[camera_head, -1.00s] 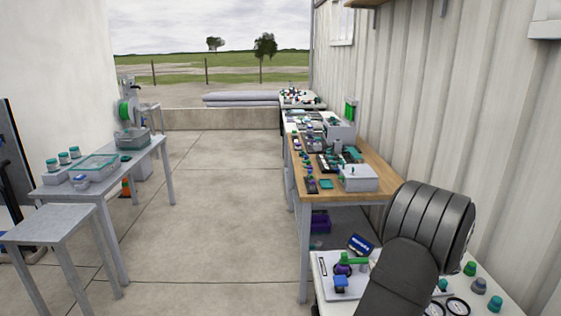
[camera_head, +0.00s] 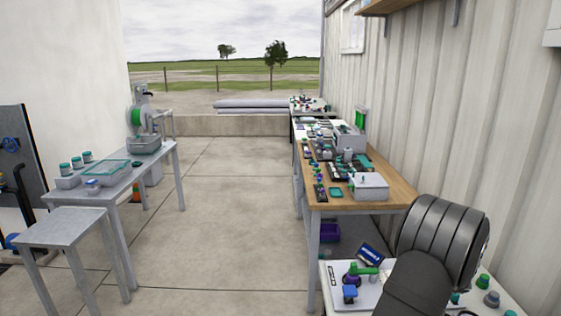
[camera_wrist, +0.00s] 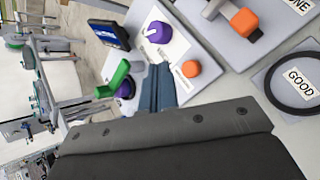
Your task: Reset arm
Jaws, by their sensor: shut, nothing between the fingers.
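My gripper (camera_wrist: 161,70) shows in the wrist view as two blue-grey fingers close together, shut and empty. They point over a white board (camera_wrist: 180,45) beside a purple knob (camera_wrist: 158,32), an orange knob (camera_wrist: 190,68) and a green handle (camera_wrist: 112,80). I cannot tell how high the fingertips are above the board. In the head view my dark arm stands at the lower right, over a white bench, and hides part of it; the gripper does not show there.
A blue box (camera_wrist: 108,35) lies by the board. A black ring (camera_wrist: 272,88) lies at a GOOD label. In the head view a wooden table (camera_head: 325,205) with parts stands beyond the bench, against the corrugated wall. A grey table (camera_head: 165,160) and a lower one (camera_head: 60,228) stand left. The middle floor is clear.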

